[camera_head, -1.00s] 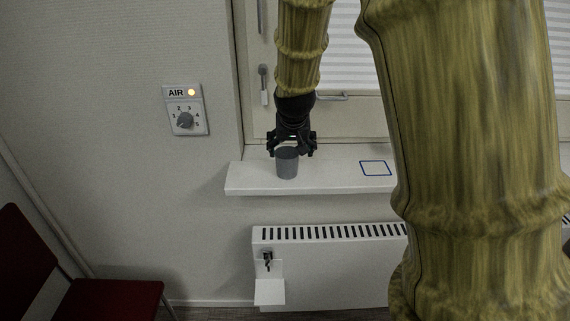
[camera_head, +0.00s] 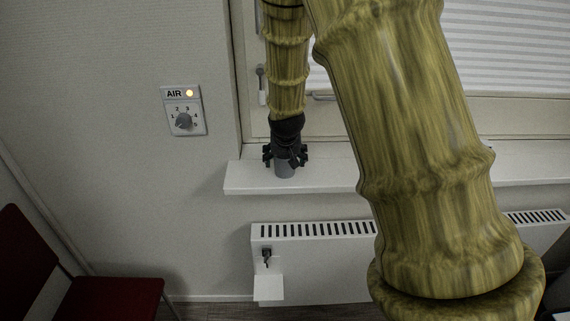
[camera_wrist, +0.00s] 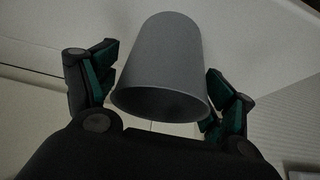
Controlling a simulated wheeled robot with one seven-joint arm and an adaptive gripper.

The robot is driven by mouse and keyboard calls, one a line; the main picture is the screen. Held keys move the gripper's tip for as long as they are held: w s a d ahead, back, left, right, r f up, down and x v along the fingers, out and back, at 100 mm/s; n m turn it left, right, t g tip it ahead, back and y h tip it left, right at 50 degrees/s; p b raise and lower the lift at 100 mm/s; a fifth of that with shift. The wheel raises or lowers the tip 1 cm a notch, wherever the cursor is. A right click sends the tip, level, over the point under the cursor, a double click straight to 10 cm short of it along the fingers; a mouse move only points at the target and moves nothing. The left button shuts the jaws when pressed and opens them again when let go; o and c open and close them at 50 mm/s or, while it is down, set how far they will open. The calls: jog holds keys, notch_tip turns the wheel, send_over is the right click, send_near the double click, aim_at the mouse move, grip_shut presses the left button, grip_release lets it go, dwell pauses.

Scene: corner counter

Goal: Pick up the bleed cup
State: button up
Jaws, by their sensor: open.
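The bleed cup is a plain grey cup (camera_head: 284,170) standing on the white window sill (camera_head: 240,178), near its left end. My gripper (camera_head: 285,157) is over the cup from above, and its dark body hides the cup's upper part in the head view. In the wrist view the cup (camera_wrist: 162,65) sits between the two fingers of my gripper (camera_wrist: 160,88), one on each side. The fingers are open, with a visible gap at the left finger and little or no gap at the right one.
A white radiator (camera_head: 315,265) with a small shelf-like bracket (camera_head: 268,287) is below the sill. An AIR dial panel (camera_head: 184,110) is on the wall to the left. A dark red chair (camera_head: 105,298) stands at lower left. The window frame (camera_head: 250,90) rises behind the sill.

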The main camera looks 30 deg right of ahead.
jog(key=shift+w+d+f, duration=0.2)
jog(key=shift+w+f, duration=0.1)
jog(key=shift+f, duration=0.3)
jog(key=c, duration=0.9)
jog(key=shift+r, duration=0.1)
jog(key=shift+c, duration=0.2)
jog(key=shift+r+b, duration=0.4)
jog(key=shift+r, duration=0.45)
jog(key=shift+a+r+b, duration=0.1)
jog(key=shift+r+b, duration=0.25)
jog(key=shift+r, duration=0.55)
jog(key=s+a+b, duration=0.1)
jog(key=s+a, duration=0.3)
jog(key=s, duration=0.3)
jog(key=s+a+r+b, duration=0.1)
jog(key=s+a+b, duration=0.1)
jog(key=s+a, duration=0.2)
jog(key=s, duration=0.2)
jog(key=shift+s+a+r+b, duration=0.15)
jog(key=shift+s+b, duration=0.15)
jog(key=shift+s, duration=0.05)
